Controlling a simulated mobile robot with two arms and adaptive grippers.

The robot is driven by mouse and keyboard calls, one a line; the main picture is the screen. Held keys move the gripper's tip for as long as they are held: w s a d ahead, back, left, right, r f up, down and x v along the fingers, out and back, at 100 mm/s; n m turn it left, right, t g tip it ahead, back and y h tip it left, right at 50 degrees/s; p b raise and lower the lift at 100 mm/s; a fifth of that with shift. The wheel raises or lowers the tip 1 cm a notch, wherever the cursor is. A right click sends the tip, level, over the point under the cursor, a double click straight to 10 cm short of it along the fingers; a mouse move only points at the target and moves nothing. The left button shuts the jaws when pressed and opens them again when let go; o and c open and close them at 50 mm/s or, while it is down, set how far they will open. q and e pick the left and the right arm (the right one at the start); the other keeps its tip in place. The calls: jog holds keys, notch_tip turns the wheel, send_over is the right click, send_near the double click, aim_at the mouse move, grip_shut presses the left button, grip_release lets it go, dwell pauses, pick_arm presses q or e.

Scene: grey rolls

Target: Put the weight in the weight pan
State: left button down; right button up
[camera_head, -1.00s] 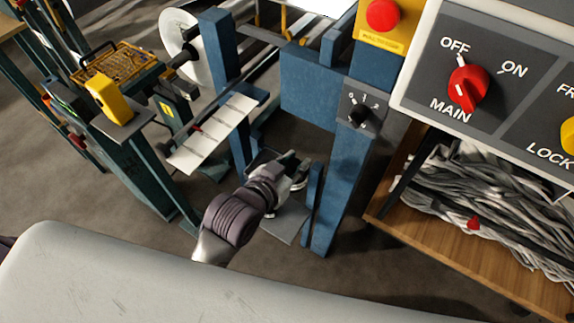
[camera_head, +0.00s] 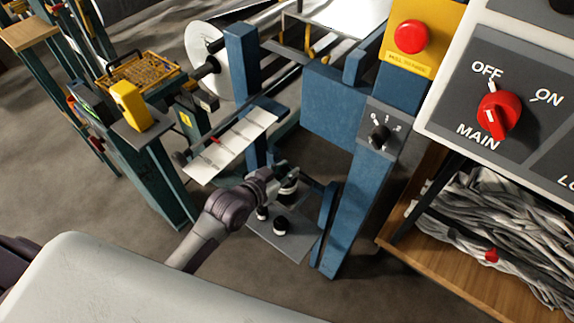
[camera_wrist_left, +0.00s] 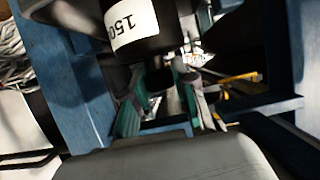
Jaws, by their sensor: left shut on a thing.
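A black weight (camera_wrist_left: 152,38) with a white label reading 150 is in the left wrist view, close to my left gripper (camera_wrist_left: 165,100). The green-padded fingers are shut on the dark knob of this weight. In the head view my left gripper (camera_head: 284,174) holds the dark weight (camera_head: 289,191) above a grey plate (camera_head: 291,244) on the blue frame. Two smaller black weights with light bands, one on the left (camera_head: 262,213) and one on the right (camera_head: 281,226), stand upright on that plate. I cannot tell which part is the weight pan. My right gripper is not in view.
A blue post (camera_head: 350,205) stands right of the plate. A long white tray (camera_head: 232,146) lies behind the gripper. A control panel (camera_head: 505,85) and a wooden shelf (camera_head: 445,255) with grey strands are at the right. A yellow device (camera_head: 131,105) stands at the left.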

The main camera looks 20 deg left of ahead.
pick_arm(q)
jog(key=shift+w+f, duration=0.2)
jog(key=shift+f, duration=0.1)
jog(key=shift+f, duration=0.1)
jog(key=c, duration=1.3)
grip_release()
jog(key=shift+s+f, duration=0.15)
jog(key=shift+f, duration=0.2)
jog(key=o, duration=0.4)
jog(key=shift+r, duration=0.15)
